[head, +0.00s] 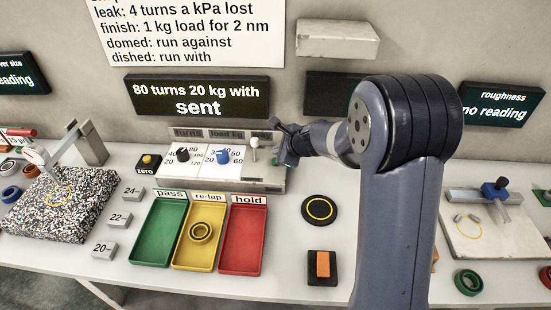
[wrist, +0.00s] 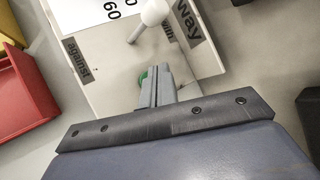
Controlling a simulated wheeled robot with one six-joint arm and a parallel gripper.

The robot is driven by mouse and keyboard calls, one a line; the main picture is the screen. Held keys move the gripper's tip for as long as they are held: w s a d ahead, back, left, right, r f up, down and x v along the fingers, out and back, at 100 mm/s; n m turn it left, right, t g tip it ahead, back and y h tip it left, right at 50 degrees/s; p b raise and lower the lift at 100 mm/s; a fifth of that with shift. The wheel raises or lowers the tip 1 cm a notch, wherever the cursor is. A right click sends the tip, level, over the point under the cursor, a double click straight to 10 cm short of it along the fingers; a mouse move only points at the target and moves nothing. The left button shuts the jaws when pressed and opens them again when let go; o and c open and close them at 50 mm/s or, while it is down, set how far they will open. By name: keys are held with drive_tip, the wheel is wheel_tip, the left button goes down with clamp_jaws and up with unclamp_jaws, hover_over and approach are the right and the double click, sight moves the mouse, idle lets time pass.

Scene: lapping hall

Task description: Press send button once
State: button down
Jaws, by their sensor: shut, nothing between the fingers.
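The control box (head: 170,170) stands at the back of the bench, with a black turns dial (head: 182,154), a blue load dial (head: 223,156) and a white lever (head: 254,147). A green button (wrist: 143,76) shows in the wrist view, mostly hidden behind my fingers. My gripper (head: 284,150) is shut and empty at the box's right end; it also shows in the wrist view (wrist: 158,74), its tips over or against the button. I cannot tell whether they touch or press it. The screen (head: 197,96) above reads "80 turns 20 kg with sent".
Green (head: 158,231), yellow (head: 190,256) and red (head: 242,238) trays stand in front of the box; the yellow one holds a ring. A round black pad (head: 320,210) and an orange block (head: 323,263) lie to the right. The white lever stands close to my fingers.

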wheel_tip(320, 180, up, 4)
drive_tip(key=p, duration=0.3)
drive_tip(key=shift+r, duration=0.1)
idle(0.6)
